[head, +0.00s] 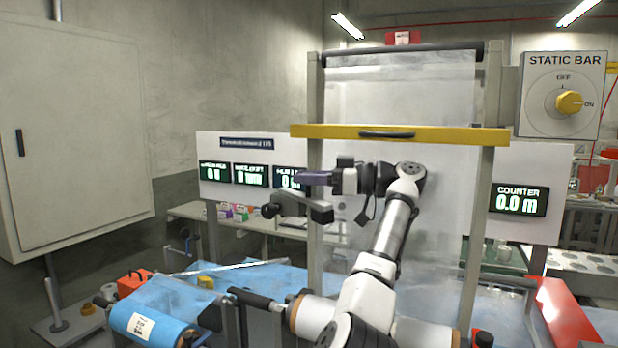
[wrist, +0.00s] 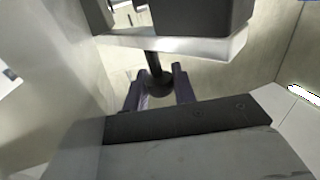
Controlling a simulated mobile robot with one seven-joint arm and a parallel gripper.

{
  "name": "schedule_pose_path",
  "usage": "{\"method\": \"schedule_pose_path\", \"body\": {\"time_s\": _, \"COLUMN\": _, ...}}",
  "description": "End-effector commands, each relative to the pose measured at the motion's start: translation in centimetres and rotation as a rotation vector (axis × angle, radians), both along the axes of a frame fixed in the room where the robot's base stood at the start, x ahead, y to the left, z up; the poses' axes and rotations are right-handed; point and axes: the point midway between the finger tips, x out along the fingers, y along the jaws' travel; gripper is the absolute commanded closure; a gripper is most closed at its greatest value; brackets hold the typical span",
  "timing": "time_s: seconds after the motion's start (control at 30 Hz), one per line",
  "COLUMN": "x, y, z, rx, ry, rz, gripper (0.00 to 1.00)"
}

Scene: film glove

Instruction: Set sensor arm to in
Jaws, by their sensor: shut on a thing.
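The sensor arm is most likely the grey bracket (head: 319,211) with a dark body and a round black knob (head: 270,210), in front of the white display panel. My gripper (head: 302,178) reaches left in the head view, with its purple fingers just above the bracket. In the wrist view my gripper (wrist: 157,88) has its two fingers on either side of a black ball knob (wrist: 157,82) on a dark stem. It is shut on this knob. The exact contact is small and dark.
A yellow bar (head: 450,136) crosses the frame above my arm, before a sheet of clear film (head: 400,90). A blue film roll (head: 150,325) lies at the lower left. A STATIC BAR switch (head: 569,102) and a COUNTER display (head: 521,200) are on the right.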

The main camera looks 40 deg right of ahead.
Motion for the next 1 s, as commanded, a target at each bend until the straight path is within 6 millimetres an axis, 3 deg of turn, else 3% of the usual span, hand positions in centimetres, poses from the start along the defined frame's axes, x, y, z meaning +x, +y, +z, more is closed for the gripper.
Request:
{"method": "schedule_pose_path", "body": {"time_s": 0.3, "x": 0.00, "y": 0.03, "z": 0.21, "rx": -0.002, "ry": -0.004, "rz": -0.002, "gripper": 1.00}}
{"method": "schedule_pose_path", "body": {"time_s": 0.33, "x": 0.00, "y": 0.03, "z": 0.22, "rx": -0.002, "ry": -0.004, "rz": -0.002, "gripper": 0.70}}
{"method": "schedule_pose_path", "body": {"time_s": 0.47, "x": 0.00, "y": 0.03, "z": 0.17, "rx": -0.001, "ry": -0.004, "rz": -0.001, "gripper": 0.54}}
{"method": "schedule_pose_path", "body": {"time_s": 1.0, "x": -0.08, "y": 0.04, "z": -0.03, "rx": 0.000, "ry": -0.001, "rz": -0.006, "gripper": 0.54}}
